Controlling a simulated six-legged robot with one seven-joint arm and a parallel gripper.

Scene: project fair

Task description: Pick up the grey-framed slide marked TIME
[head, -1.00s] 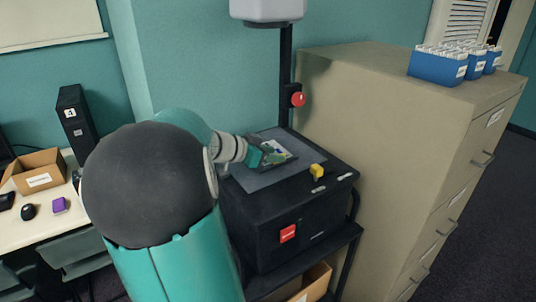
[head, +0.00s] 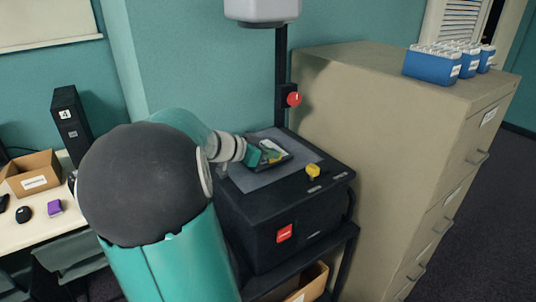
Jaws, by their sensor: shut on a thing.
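My gripper (head: 258,156) is small in the head view, low over the top of a black overhead projector (head: 300,200). It is shut on a flat, dark grey-framed slide (head: 285,160) with pale and yellow areas inside. The slide is over the grey plate (head: 262,181) on the projector's top. I cannot tell whether it still touches the plate. Any TIME marking is too small to read. My gripper hides the slide's left part, and the fingers are hard to make out.
The projector's post (head: 281,80) with a red knob (head: 293,99) rises behind the plate, under a pale head (head: 262,10). A yellow piece (head: 313,171) sits at the right. A beige cabinet (head: 385,130) with blue boxes (head: 432,66) stands close on the right.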

